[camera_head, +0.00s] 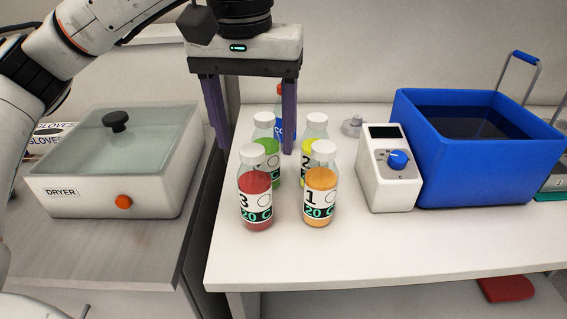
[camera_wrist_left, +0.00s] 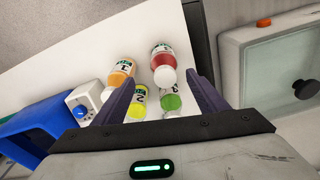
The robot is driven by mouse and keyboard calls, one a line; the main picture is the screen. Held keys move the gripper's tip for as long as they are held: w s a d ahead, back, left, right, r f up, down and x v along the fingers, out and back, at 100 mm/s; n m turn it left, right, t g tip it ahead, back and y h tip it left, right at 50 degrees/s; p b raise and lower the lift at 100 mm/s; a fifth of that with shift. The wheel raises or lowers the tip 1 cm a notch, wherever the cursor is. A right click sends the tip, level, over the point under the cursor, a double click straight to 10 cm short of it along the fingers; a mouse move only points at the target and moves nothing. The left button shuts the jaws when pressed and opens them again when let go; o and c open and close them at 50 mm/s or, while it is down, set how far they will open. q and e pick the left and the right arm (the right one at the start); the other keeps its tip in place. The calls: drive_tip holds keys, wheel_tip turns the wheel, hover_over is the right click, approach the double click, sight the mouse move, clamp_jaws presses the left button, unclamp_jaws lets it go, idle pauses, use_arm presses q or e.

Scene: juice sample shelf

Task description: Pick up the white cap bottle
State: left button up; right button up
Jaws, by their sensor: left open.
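Several bottles with white caps stand upright on the white table: a red one marked 3 (camera_head: 255,188), an orange one marked 1 (camera_head: 320,185), a green one (camera_head: 265,132) and a yellow one marked 2 (camera_head: 313,145). My left gripper (camera_head: 255,150) is open, fingers pointing down, above and behind the front bottles. It holds nothing. In the left wrist view, the green bottle (camera_wrist_left: 170,101) and the red bottle (camera_wrist_left: 162,57) show between the open fingers. My right gripper is not in view.
A blue bottle (camera_head: 279,128) stands behind, mostly hidden. A white device with a blue knob (camera_head: 389,168) and a blue tub (camera_head: 478,175) stand on the right. A dryer (camera_head: 117,160) stands left, across a gap. The table's front is clear.

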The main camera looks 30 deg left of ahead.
sight(255, 154)
use_arm(q)
drive_tip(key=shift+w+f, duration=0.35)
drive_tip(key=shift+f, duration=0.05)
drive_tip(key=f, duration=0.3)
drive_tip(key=shift+s+a+f, duration=0.15)
drive_tip(key=shift+s, duration=0.15)
drive_tip(key=shift+f, duration=0.25)
drive_tip(key=f, duration=0.2)
drive_tip(key=a+f, duration=0.1)
drive_tip(key=f, duration=0.1)
drive_tip(key=shift+w+f, duration=0.1)
drive_tip(key=shift+w, duration=0.25)
drive_tip(key=shift+w+f, duration=0.1)
drive_tip(key=shift+f, duration=0.45)
drive_tip(key=c, duration=1.3)
drive_tip(key=shift+c, duration=0.5)
drive_tip(key=shift+w+r, duration=0.1)
drive_tip(key=shift+r, duration=0.35)
wheel_tip(255, 154, up, 9)
drive_tip(key=shift+r, duration=0.15)
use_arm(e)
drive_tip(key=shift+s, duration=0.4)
